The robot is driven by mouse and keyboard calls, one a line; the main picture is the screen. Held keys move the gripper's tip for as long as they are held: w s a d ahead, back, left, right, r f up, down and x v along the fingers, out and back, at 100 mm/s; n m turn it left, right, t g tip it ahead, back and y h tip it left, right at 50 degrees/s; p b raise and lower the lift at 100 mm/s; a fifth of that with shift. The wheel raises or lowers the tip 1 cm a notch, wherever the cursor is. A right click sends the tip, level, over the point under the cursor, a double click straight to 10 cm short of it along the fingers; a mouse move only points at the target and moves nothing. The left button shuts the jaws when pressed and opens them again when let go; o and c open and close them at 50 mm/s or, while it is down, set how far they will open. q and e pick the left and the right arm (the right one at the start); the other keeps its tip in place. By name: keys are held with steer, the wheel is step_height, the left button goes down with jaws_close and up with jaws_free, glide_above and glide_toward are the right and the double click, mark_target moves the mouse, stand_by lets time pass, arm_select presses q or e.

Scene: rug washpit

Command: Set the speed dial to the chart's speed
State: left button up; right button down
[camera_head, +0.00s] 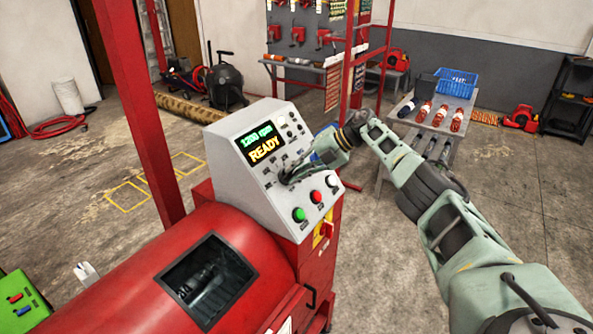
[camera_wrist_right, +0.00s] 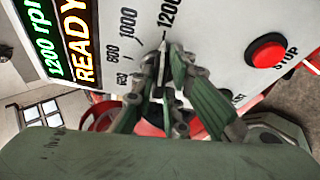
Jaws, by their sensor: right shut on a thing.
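The speed dial (camera_wrist_right: 163,55) is on the sloped grey panel (camera_head: 238,148) of the red machine; the fingers mostly hide it. My right gripper (camera_head: 288,178) is shut on it, and in the right wrist view its fingertips (camera_wrist_right: 168,72) close around the knob. The printed scale shows 600, 1000 and 1200, and the visible tip of the knob is near 1200. The display (camera_head: 262,143) reads "1200 rpm" in green and "READY" in yellow. No readable speed chart shows. My left gripper is not in view.
Green (camera_head: 299,215), red (camera_head: 316,197) and white (camera_head: 332,181) buttons sit below the dial; the red one is labelled STOP in the wrist view. A red post (camera_head: 138,110) stands left of the panel. A table (camera_head: 397,150) with rolled items is behind my right arm.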

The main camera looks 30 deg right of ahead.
steer(key=shift+s+a+f, duration=0.1)
steer(key=shift+s+f, duration=0.05)
steer(key=shift+f, duration=0.1)
steer(key=c, duration=1.8)
jaws_free()
steer(key=shift+r, duration=0.1)
steer(key=shift+o, duration=0.2)
steer(key=shift+r, duration=0.15)
steer(key=v, duration=1.1)
steer(key=shift+d+r, duration=0.25)
steer(key=shift+r, duration=0.05)
steer(key=shift+s, duration=0.1)
